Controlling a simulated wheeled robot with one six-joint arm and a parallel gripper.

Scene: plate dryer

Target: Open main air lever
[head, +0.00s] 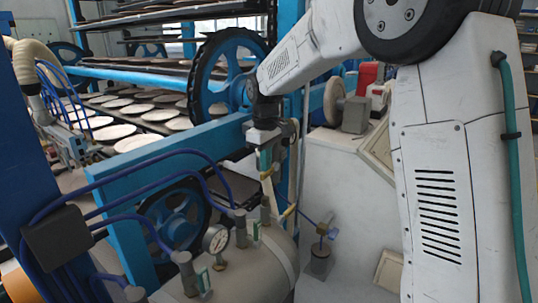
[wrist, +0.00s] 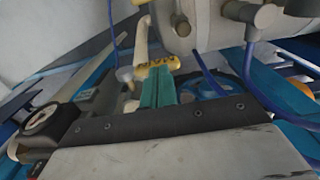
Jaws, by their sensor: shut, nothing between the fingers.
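The yellow, ridged lever handle (wrist: 158,66) shows in the wrist view, just beyond my fingertips and beside the tank. My gripper (wrist: 159,92) has green fingers pressed together with nothing between them. They point at the handle, and I cannot tell whether they touch it. In the head view my gripper (head: 265,160) hangs fingers down above the grey air tank (head: 262,272). A yellow part (head: 288,213) shows at the tank's upper right; whether it is the same handle is unclear.
A pressure gauge (head: 215,238) and several valve fittings with blue hoses stand on the tank. A blue beam (head: 165,150) runs beside my gripper, with dryer racks of plates (head: 120,131) behind. A white cabinet wall (head: 345,185) stands to the right.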

